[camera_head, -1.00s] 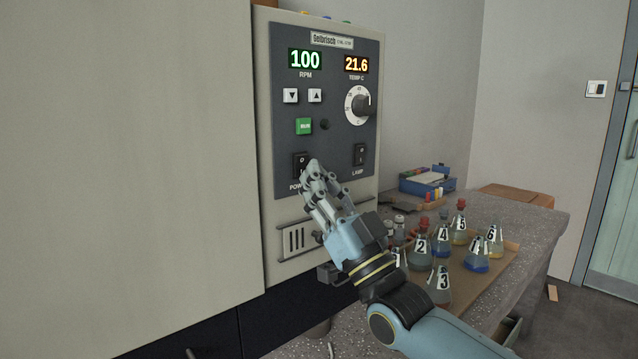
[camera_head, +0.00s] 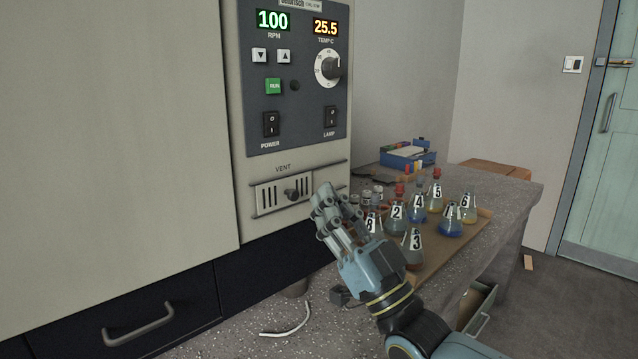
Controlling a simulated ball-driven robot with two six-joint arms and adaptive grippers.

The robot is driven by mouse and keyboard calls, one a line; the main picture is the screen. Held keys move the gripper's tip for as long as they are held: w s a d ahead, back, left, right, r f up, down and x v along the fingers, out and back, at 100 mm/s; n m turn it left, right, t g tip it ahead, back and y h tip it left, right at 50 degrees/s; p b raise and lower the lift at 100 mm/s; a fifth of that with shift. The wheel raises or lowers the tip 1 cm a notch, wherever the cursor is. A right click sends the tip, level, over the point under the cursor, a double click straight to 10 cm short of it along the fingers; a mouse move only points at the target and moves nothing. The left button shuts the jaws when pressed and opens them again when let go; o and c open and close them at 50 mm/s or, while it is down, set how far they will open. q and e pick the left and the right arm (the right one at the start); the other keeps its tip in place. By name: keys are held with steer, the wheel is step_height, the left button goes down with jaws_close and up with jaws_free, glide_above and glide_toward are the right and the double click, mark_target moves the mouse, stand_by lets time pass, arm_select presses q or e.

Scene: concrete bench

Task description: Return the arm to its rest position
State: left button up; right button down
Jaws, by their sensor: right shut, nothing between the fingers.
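My right gripper (camera_head: 327,209) is shut and empty. It points up and left, in front of the lower right edge of the machine, to the right of the vent slider (camera_head: 284,195). It looks clear of the power switch (camera_head: 271,124). The control panel (camera_head: 297,148) shows 100 RPM and 25.5 °C on its displays. The green run button (camera_head: 273,86), the temperature knob (camera_head: 328,68) and the lamp switch (camera_head: 330,117) are uncovered. My left gripper does not show.
Several numbered stoppered flasks (camera_head: 451,221) stand on a brown tray (camera_head: 432,262), close right of my right gripper. A blue box (camera_head: 408,157) sits behind them. A white curved cable (camera_head: 290,324) lies on the speckled bench (camera_head: 235,336). A drawer handle (camera_head: 138,325) juts out at lower left.

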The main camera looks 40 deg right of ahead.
steer(key=shift+s+f, duration=0.25)
stand_by(0.4)
